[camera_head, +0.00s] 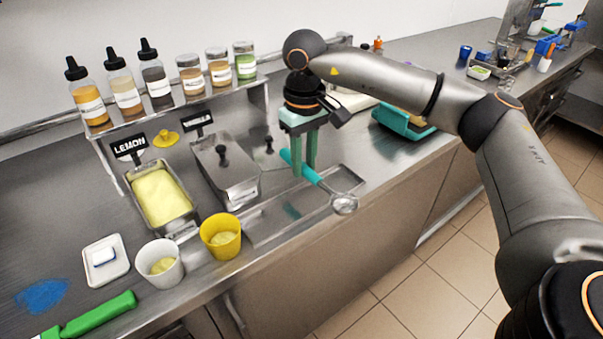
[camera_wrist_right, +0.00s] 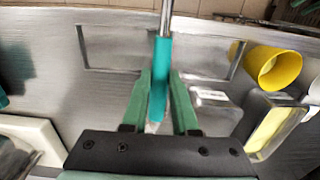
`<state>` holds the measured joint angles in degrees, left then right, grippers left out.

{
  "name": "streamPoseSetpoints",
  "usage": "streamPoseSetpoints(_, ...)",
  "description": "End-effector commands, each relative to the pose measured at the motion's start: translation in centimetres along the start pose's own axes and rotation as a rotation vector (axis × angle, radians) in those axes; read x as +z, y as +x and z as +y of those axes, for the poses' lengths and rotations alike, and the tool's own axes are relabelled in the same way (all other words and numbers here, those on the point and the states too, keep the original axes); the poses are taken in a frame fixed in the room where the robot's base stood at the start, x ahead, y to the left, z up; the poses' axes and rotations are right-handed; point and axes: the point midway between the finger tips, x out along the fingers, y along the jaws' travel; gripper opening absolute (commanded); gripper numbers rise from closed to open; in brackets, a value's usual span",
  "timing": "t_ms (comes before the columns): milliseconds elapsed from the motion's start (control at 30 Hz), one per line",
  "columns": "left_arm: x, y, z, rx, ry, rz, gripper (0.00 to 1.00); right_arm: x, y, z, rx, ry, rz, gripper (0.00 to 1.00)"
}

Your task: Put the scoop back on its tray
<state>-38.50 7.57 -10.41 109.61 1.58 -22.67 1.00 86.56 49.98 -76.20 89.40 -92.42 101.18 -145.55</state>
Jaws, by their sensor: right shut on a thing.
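The scoop has a teal handle (camera_head: 316,180) and a round metal head (camera_head: 344,205). My right gripper (camera_head: 304,172) is shut on the handle, its fingers pointing down. In the right wrist view the teal handle (camera_wrist_right: 160,75) sits between the green fingers (camera_wrist_right: 161,88), with the metal shaft running up out of frame. The shallow metal tray (camera_head: 350,174) lies at the counter's front, and its rim also shows in the right wrist view (camera_wrist_right: 84,50). The scoop crosses over the tray, its head at the front rim. I cannot tell its height above it. My left gripper is not in view.
A yellow cup (camera_head: 220,238) stands at the tray's left end, with a white cup (camera_head: 159,264) beside it. Behind are a lemon tub (camera_head: 160,197), a lidded metal tub (camera_head: 226,170) and a bottle shelf (camera_head: 180,110). A teal-edged scale-like object (camera_head: 400,122) stands to the right.

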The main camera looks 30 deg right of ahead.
Motion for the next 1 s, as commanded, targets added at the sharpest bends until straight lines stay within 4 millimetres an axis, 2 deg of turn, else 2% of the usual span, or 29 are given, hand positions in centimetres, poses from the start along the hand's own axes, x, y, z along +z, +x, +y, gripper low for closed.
streamPoseSetpoints(100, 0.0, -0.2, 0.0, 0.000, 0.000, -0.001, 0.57, -1.3, 1.6, 0.5, 0.000, 0.001, 0.000, 0.00)
streamPoseSetpoints(200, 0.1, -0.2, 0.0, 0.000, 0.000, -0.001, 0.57, -1.8, 2.3, 0.8, -0.001, 0.000, 0.001, 0.00)
streamPoseSetpoints(367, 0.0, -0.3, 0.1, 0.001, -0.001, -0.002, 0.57, -2.4, 3.2, 1.1, 0.000, -0.001, 0.000, 0.00)
streamPoseSetpoints(567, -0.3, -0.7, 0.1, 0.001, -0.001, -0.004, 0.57, -2.3, 5.9, 1.1, 0.000, -0.001, -0.001, 0.00)
streamPoseSetpoints(1000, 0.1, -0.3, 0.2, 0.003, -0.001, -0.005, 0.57, -2.4, 6.8, 1.1, -0.001, 0.000, 0.002, 0.00)
